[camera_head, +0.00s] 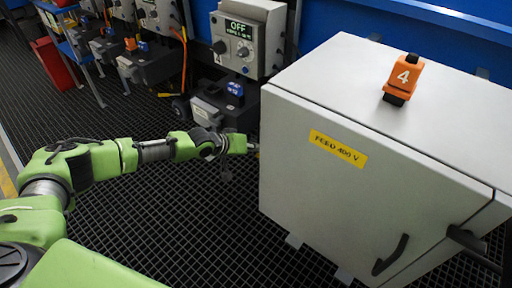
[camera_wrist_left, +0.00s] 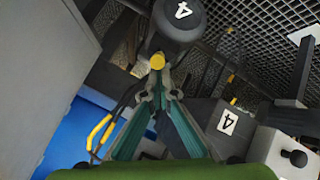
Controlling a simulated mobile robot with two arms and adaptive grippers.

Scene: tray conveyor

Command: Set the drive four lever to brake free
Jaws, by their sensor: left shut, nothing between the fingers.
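My left gripper (camera_head: 250,147) reaches in from the left, low beside the grey cabinet's (camera_head: 330,180) left edge. In the left wrist view its two fingers (camera_wrist_left: 157,90) are shut and empty. A round yellow knob (camera_wrist_left: 158,61), possibly the lever's end, is right by the fingertips; I cannot tell if they touch. Behind it is a dark rounded motor housing (camera_wrist_left: 178,24) marked 4. A dark block (camera_wrist_left: 225,122) also marked 4 stands to its right. Which position the lever is in cannot be told. My right gripper is out of view.
An orange tag (camera_head: 403,77) marked 4 stands on the cabinet, whose yellow label (camera_head: 338,149) reads as a feed voltage. Behind stand a control box (camera_head: 245,40) showing OFF and a dark unit with a blue piece (camera_head: 235,90). Dark grid floor (camera_head: 170,225) is clear.

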